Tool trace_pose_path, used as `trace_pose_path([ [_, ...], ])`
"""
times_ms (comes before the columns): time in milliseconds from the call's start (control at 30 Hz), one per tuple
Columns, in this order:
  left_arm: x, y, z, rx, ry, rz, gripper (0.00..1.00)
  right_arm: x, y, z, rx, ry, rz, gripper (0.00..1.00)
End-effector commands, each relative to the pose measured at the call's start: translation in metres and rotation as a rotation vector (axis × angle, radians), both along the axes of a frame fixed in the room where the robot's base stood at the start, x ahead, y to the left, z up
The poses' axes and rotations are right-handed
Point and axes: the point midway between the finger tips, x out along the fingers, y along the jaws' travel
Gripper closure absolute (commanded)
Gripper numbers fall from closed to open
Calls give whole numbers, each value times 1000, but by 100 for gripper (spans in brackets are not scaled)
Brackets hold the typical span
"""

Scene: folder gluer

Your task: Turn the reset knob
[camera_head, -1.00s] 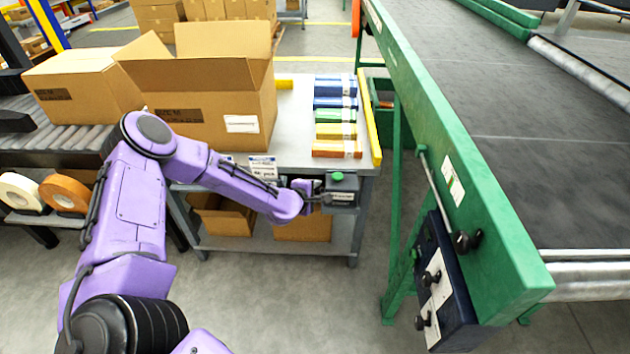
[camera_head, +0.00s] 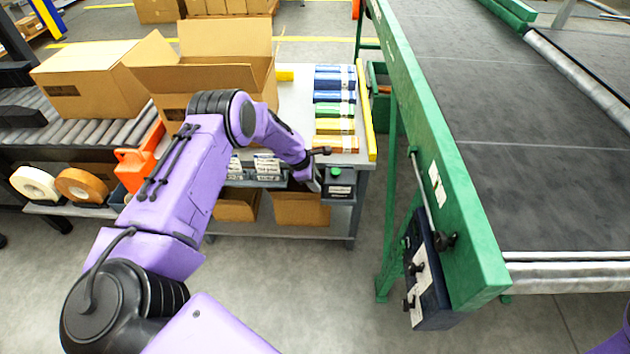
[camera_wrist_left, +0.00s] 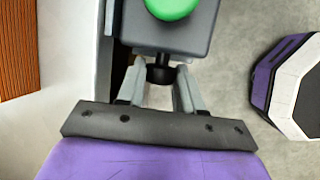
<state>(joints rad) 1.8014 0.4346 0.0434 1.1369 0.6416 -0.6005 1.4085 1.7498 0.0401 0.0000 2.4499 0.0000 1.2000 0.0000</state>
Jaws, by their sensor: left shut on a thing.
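A small dark control box (camera_head: 341,183) with a green button (camera_head: 336,172) on top is fixed at the front right corner of the workbench. In the left wrist view the box (camera_wrist_left: 190,38) and its button (camera_wrist_left: 172,6) fill the top middle. A black knob (camera_wrist_left: 160,74) sticks out of the box below the button. My left gripper (camera_wrist_left: 161,82) is shut on this knob, with one grey finger on each side. In the head view the left gripper (camera_head: 314,182) is at the box's left side, and the knob is hidden. My right gripper is not in view.
The workbench (camera_head: 295,105) holds an open carton (camera_head: 215,75) and stacked coloured cartons (camera_head: 335,105). The green conveyor frame (camera_head: 440,165) stands to the right, with a dark knobbed panel (camera_head: 428,285). Grey floor (camera_head: 310,285) lies clear between them.

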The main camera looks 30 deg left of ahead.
Motion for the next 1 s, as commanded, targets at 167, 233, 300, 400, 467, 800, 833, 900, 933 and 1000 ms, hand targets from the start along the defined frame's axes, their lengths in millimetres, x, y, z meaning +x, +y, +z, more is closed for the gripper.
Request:
trace_pose_path([
  [167,2,2,-2,-39,66,2,95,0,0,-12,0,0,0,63],
  [233,3,3,-2,-52,85,3,95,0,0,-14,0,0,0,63],
  [300,3,3,-1,-62,101,3,94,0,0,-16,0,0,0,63],
  [400,3,3,0,-70,114,3,94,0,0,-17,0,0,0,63],
  [467,3,3,0,-74,120,2,94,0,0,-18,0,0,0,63],
  [800,3,3,1,-76,124,4,95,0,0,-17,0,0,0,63],
  [833,3,3,1,-76,124,4,95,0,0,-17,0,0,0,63],
  [900,2,3,1,-76,124,4,54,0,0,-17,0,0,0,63],
  [933,2,3,1,-76,124,4,45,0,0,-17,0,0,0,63],
  [1000,2,3,1,-76,124,2,41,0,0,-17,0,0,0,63],
])
